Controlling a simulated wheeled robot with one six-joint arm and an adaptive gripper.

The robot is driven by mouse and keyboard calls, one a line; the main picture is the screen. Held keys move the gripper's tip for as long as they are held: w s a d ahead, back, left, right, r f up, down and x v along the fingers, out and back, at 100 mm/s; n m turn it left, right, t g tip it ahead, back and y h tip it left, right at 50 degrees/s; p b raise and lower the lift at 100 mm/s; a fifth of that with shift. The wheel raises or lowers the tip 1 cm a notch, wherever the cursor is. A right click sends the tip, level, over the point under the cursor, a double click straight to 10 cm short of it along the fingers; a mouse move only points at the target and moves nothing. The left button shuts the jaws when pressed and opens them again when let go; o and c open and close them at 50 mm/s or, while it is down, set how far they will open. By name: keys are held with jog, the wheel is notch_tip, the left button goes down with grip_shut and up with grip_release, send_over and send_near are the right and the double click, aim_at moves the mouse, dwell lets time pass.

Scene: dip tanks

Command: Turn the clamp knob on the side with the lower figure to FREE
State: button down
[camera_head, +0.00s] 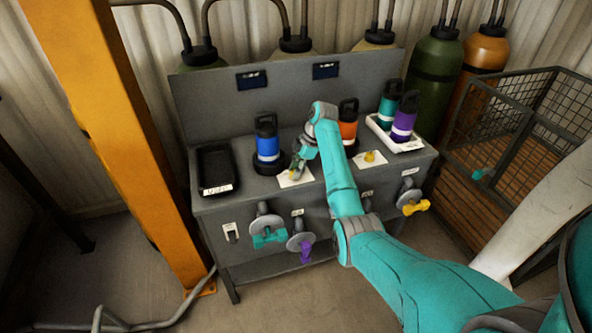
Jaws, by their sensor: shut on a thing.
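Two small yellow clamp knobs sit on white plates on the grey bench top. The left knob (293,175) is mostly hidden by my gripper (297,168), which comes down over it and is shut on it. The right knob (370,157) stands clear on its own plate. A dark display (253,79) is on the back panel at the left, and another display (326,70) is to its right. Their figures are too small to read. The lettering on the knob plates is also unreadable, so I cannot tell the knob's setting.
A blue bottle (267,140) stands left of my gripper, and an orange bottle (348,123) stands behind my arm. A white tray (412,145) holds teal and purple bottles. A black tray (215,168) is at left. Teal, purple and yellow handles project from the front.

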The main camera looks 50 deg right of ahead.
jog(key=shift+n, duration=0.6)
jog(key=c, duration=0.8)
grip_release()
jog(key=shift+o, duration=0.2)
jog(key=shift+r, duration=0.1)
jog(key=v, duration=0.5)
jog(key=shift+w+d, duration=0.1)
jog(key=shift+d, duration=0.1)
jog(key=s+d, duration=0.2)
jog(key=d, duration=0.1)
jog(key=s+d, duration=0.2)
jog(key=d, duration=0.1)
jog(key=s+d, duration=0.2)
jog(key=d, duration=0.1)
jog(key=shift+s+d, duration=0.3)
jog(key=shift+d, duration=0.1)
